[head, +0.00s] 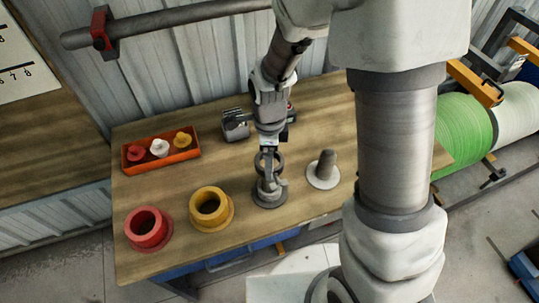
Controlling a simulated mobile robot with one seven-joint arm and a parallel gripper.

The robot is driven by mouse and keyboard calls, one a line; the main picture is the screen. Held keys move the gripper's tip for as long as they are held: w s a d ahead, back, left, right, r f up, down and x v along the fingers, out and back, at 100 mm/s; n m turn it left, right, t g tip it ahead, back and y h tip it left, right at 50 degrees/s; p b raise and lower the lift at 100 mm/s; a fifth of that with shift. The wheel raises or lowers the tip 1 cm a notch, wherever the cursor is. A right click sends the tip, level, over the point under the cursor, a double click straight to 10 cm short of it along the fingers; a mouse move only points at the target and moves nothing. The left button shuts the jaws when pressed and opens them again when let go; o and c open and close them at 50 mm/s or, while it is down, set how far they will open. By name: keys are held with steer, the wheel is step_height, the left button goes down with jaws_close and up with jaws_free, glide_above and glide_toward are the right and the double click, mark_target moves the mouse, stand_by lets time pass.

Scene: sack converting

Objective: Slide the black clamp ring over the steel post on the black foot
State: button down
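The black clamp ring (258,162) hangs just below my gripper (268,148), which appears shut on it. The steel post (268,182) stands on its round black foot (269,200) directly below the ring in the head view. The ring overlaps the upper part of the post in the picture; I cannot tell whether it is above, in front of or around the post. My fingertips are small and partly hidden by the wrist.
A second dark post (327,163) stands on a pale foot to the right. A yellow flanged ring (211,208) and a red one (148,229) stand left. An orange tray (161,158) with small knobbed pieces and a grey device (236,125) are behind. The wooden table's (185,185) left middle is clear.

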steer(key=shift+f+b, duration=2.55)
steer(key=shift+f, duration=0.8)
jaws_free()
step_height(320, 180, up, 18)
steer(key=p, duration=0.2)
steer(key=shift+f, duration=0.25)
steer(key=s+d+r+n+t, duration=0.5)
steer(key=s+d+r+n, duration=0.5)
steer(key=n, duration=0.9)
steer(key=shift+s+d+r+t, duration=0.2)
steer(key=shift+s+d+t, duration=0.1)
steer(key=shift+s, duration=0.9)
